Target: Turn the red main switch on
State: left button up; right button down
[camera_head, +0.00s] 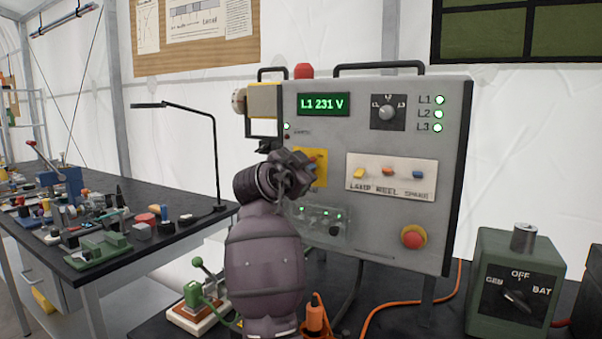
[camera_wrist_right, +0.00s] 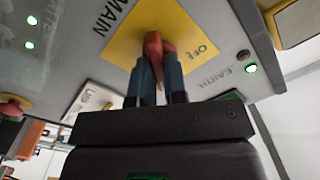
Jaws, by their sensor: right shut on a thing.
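The red main switch (camera_wrist_right: 153,46) sits on a yellow plate (camera_wrist_right: 122,42) marked MAIN and OFF on the grey panel. My right gripper (camera_wrist_right: 160,78) is shut on the red handle, with a blue finger on each side of it. The handle's exact setting is hard to read, as the fingers cover part of it. In the head view my right gripper (camera_head: 306,168) is against the panel and hides most of the yellow plate (camera_head: 321,172). My left gripper is not in view.
The panel (camera_head: 330,135) has a lit display (camera_head: 323,104) reading L1 231 V, green lamps, a rotary selector (camera_head: 388,113) and a red stop button (camera_head: 413,237). A green box (camera_head: 512,276) stands right. A cluttered bench (camera_head: 95,262) is left.

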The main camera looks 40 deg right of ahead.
dwell(0.4)
jog(key=c, duration=1.2)
grip_release()
jog(key=shift+o, duration=0.2)
